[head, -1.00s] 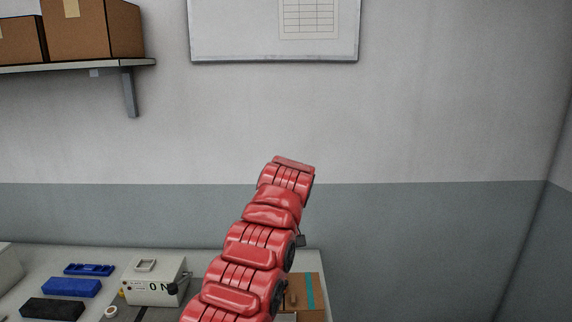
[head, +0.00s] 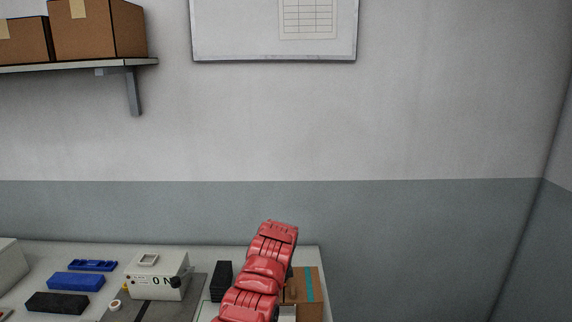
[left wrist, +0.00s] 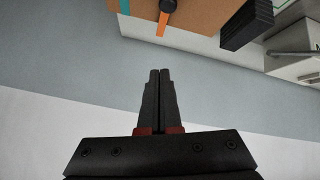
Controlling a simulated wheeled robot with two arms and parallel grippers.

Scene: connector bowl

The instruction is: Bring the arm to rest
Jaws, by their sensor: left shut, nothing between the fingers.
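My red arm (head: 262,272) rises from the bottom middle of the head view, in front of the table's right part. Its gripper does not show there. In the left wrist view my left gripper (left wrist: 159,72) is shut, its two black fingers together with nothing between them. The fingers are apart from everything around, with the grey wall band behind them. My right gripper is in neither view.
A brown box with a teal stripe (head: 312,300) stands right of my arm, partly hidden by it. A black block (head: 221,276) and a grey force meter (head: 157,274) stand to the left. Blue and black blocks lie farther left.

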